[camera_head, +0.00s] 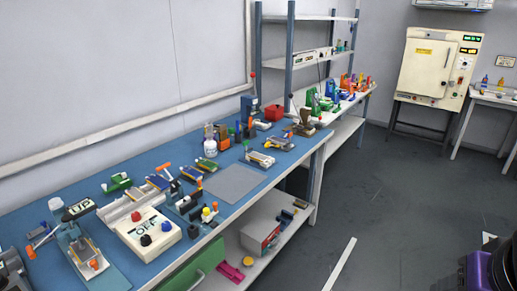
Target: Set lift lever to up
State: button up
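The blue-topped workbench (140,255) runs along the wall from the lower left and holds several small devices. At its left end a block with an "UP" label (78,209) stands above a fixture with a pale plate and a small orange part (96,265). An orange-tipped lever (30,252) lies left of this fixture. Another orange-tipped lever (163,167) sticks up farther along the bench. I cannot tell which of these is the lift lever, or its position. My gripper is not in view.
A white box labelled "OFF" (143,237) with red, black and blue knobs sits beside the fixture. A grey mat (234,183) lies mid-bench. A cream oven cabinet (427,68) stands at the back. The grey floor (390,215) right of the bench is mostly clear.

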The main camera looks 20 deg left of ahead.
aim_at(31, 254)
jog(key=u, duration=2.7)
jog(key=i+j+z, duration=0.45)
jog(key=z, duration=0.2)
jog(key=k+l+z, duration=0.2)
jog(key=k+j+z, duration=0.25)
jog(key=i+u, duration=0.4)
jog(key=i, duration=0.15)
